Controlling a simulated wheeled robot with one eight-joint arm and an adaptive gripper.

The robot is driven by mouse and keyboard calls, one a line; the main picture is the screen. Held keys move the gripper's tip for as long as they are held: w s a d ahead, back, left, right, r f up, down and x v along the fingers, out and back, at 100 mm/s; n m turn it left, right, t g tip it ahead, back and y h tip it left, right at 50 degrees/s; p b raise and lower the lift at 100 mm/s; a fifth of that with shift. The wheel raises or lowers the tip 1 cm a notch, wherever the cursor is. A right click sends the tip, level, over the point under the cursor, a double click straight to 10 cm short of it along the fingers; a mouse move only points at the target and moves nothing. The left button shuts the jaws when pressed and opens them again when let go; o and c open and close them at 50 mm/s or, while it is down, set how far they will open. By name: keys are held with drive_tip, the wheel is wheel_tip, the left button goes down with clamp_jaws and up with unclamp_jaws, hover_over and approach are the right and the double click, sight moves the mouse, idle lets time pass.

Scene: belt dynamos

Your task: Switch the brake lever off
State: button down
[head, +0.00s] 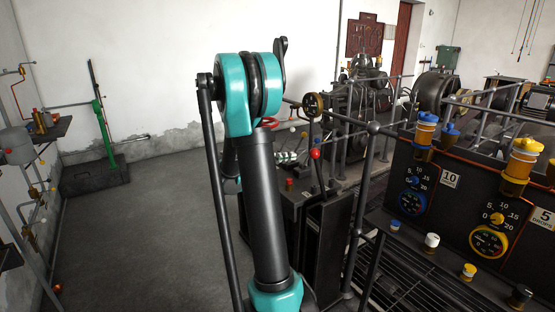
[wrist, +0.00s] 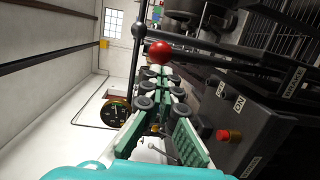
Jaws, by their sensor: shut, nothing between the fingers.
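The brake lever is a dark rod topped with a red ball knob (head: 315,154). It stands on a dark cabinet right of my arm in the head view. In the wrist view, the red knob (wrist: 160,52) is just beyond my fingertips, with the dark rod running right from it. A BRAKE label (wrist: 295,82) and an ON label (wrist: 240,103) show on the panel. My gripper (wrist: 160,72) is shut and empty, its tips close to the knob; I cannot tell whether they touch. In the head view my gripper (head: 298,157) is left of the knob, partly hidden by my arm.
A red button (wrist: 228,135) sits on the panel near my fingers. Railings (head: 372,150) and machinery stand behind and right of the lever. A panel with yellow and blue dials (head: 489,241) is at right. The floor (head: 160,220) at left is clear.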

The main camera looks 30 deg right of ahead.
sight(310, 154)
drive_tip(key=shift+s+d+f, duration=0.1)
drive_tip(key=shift+s+d, duration=0.05)
drive_tip(key=shift+d, duration=1.4)
drive_tip(key=shift+s+d+f, duration=0.1)
drive_tip(key=shift+d, duration=1.4)
drive_tip(key=shift+d, duration=0.1)
drive_tip(key=w+d+r+y, duration=0.1)
drive_tip(key=d+r+y, duration=0.15)
drive_tip(key=d, duration=1.25)
drive_tip(key=w+d+r+y, duration=0.1)
drive_tip(key=d+y, duration=0.3)
drive_tip(key=d, duration=1.1)
drive_tip(key=v, duration=1.4)
drive_tip(key=shift+w+a+n, duration=0.15)
drive_tip(key=shift+a+n, duration=0.25)
drive_tip(key=shift+a, duration=0.15)
drive_tip(key=shift+a+f, duration=0.1)
